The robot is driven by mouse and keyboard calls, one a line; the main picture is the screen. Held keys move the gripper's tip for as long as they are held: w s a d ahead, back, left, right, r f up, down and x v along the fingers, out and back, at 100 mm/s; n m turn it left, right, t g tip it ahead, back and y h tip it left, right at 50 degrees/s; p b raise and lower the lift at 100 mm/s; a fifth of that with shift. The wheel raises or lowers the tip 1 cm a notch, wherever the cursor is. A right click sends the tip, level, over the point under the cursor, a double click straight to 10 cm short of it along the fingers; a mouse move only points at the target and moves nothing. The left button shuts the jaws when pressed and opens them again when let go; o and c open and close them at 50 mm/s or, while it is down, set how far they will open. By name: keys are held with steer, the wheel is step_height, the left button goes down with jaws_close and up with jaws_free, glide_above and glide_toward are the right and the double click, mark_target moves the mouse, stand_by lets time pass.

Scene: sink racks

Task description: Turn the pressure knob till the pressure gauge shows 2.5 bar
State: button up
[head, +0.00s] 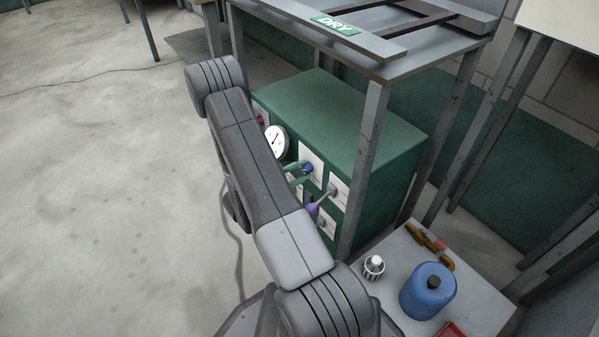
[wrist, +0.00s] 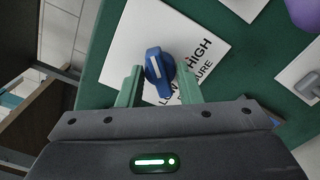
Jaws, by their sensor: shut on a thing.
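The blue pressure knob (wrist: 158,72) sits on a white plate (wrist: 192,48) with the words HIGH, LOW and PRESSURE partly readable; a white line marks its face. My gripper (wrist: 158,84) has its two green fingers on either side of the knob and is shut on it. In the head view my gripper (head: 298,172) is at the front of the green cabinet (head: 345,115), by the blue knob (head: 308,167). The round white pressure gauge (head: 276,142) is on the cabinet front, left of the knob; its needle is too small to read. The gauge is out of the wrist view.
A purple knob (head: 312,209) and a grey lever (head: 331,190) are close below and right of my gripper. A rack post (head: 364,165) stands before the cabinet. A side table (head: 405,258) holds a blue canister (head: 428,294). The floor at left is open.

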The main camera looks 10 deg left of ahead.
steer(key=o, duration=1)
steer(key=p+v, duration=0.3)
steer(key=v, duration=1.1)
steer(key=shift+d, duration=0.1)
steer(key=shift+w+d, duration=0.1)
steer(key=shift+w, duration=0.05)
steer(key=b+x, duration=0.3)
steer(key=x, duration=1)
steer(key=shift+w+d, duration=0.15)
steer(key=shift+w, duration=0.05)
